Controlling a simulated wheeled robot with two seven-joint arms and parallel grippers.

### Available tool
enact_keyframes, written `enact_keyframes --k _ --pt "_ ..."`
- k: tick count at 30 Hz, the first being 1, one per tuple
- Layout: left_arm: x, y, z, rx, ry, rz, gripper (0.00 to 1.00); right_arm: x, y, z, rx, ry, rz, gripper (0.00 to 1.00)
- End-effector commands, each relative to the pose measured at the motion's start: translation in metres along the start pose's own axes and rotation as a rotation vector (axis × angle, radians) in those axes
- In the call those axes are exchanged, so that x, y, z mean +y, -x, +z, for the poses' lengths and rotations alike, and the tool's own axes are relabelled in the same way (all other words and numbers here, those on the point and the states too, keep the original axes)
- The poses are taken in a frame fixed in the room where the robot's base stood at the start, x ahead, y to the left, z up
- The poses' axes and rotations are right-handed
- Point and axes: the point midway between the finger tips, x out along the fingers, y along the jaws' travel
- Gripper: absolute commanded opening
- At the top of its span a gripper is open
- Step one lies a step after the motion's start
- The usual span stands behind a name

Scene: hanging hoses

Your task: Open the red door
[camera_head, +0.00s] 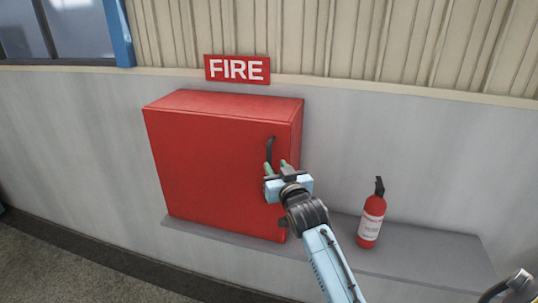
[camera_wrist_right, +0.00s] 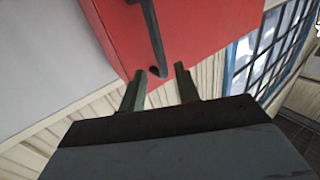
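The red door (camera_head: 208,165) is the front of a red cabinet on the wall and looks shut. Its dark handle (camera_head: 269,150) is upright near the right edge of the door. My right gripper (camera_head: 276,164) is in front of the door at the lower part of the handle. In the right wrist view the fingers (camera_wrist_right: 160,82) are apart, with the handle's lower end (camera_wrist_right: 157,66) just beyond the tips, seemingly between them. I cannot tell whether they touch it. My left gripper is not in view.
A red fire extinguisher (camera_head: 371,217) stands on the grey ledge (camera_head: 430,249) to the right of the cabinet. A red FIRE sign (camera_head: 237,69) is on the wall above. The floor (camera_head: 60,270) at left looks clear.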

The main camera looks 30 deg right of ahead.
Motion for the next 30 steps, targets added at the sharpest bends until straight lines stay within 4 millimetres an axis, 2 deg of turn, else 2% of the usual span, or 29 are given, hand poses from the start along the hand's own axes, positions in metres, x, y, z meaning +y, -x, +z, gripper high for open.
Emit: enact_keyframes --k 6,12,18,26,27,30 --pt "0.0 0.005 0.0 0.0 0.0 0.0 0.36 0.0 -0.038 -0.001 0.0 0.001 0.0 0.32" --pt "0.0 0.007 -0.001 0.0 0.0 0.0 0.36 -0.001 -0.061 0.0 -0.001 0.0 0.0 0.32" --pt "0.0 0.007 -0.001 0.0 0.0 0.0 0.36 0.0 -0.07 0.0 -0.001 0.0 -0.001 0.32" --pt "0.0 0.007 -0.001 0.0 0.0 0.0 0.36 0.0 -0.071 0.001 -0.001 0.0 0.0 0.32" --pt "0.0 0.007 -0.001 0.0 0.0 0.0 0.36 0.0 -0.071 0.001 -0.001 0.0 0.0 0.31" --pt "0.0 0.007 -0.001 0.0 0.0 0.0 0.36 0.0 -0.071 0.001 -0.001 0.0 0.0 0.18"
